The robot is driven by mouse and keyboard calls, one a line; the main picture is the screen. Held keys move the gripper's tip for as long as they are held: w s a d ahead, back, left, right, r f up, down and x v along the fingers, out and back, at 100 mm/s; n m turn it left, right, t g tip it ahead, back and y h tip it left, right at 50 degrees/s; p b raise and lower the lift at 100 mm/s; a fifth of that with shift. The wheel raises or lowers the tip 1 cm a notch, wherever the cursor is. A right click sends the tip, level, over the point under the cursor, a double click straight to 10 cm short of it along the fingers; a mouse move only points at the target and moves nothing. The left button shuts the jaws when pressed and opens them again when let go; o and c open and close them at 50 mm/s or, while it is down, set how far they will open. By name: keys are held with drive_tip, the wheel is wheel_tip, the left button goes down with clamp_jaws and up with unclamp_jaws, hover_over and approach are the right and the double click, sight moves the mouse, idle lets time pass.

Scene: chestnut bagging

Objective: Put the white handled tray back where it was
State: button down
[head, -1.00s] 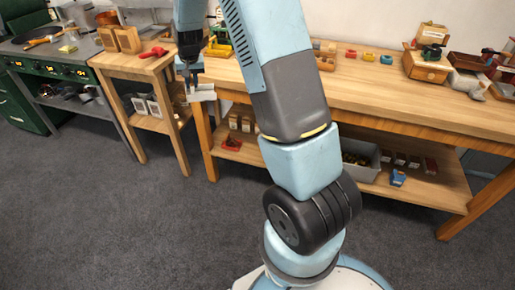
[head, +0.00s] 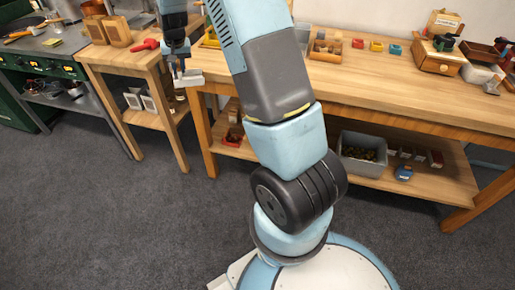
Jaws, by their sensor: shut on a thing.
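My gripper (head: 178,72) is at the upper left in the head view, at the end of my raised arm. It points down and is shut on a small white tray (head: 190,79). The tray hangs in the air in front of the gap between the small wooden table and the long workbench. Its handle is too small to make out, and the fingers partly cover it.
The long wooden workbench (head: 390,90) carries small coloured boxes and a wooden drawer box (head: 437,60). A grey bin (head: 347,165) stands on its lower shelf. The small wooden table (head: 118,57) holds a red tool (head: 146,45). The grey floor in front is clear.

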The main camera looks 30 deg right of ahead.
sight(186, 77)
drive_tip(key=shift+s+d+f, duration=0.2)
drive_tip(key=shift+s+f, duration=0.1)
drive_tip(key=shift+f, duration=0.4)
drive_tip(key=shift+s+d+f, duration=0.2)
drive_tip(key=shift+s+f, duration=0.1)
drive_tip(key=shift+f, duration=0.4)
drive_tip(key=shift+s+d+f, duration=0.2)
drive_tip(key=shift+s+f, duration=0.1)
drive_tip(key=shift+f, duration=0.4)
drive_tip(key=shift+s+d+f+m+h, duration=0.1)
drive_tip(key=shift+d+f+m+h, duration=0.1)
drive_tip(key=shift+d+m+h, duration=0.1)
drive_tip(key=shift+s, duration=0.1)
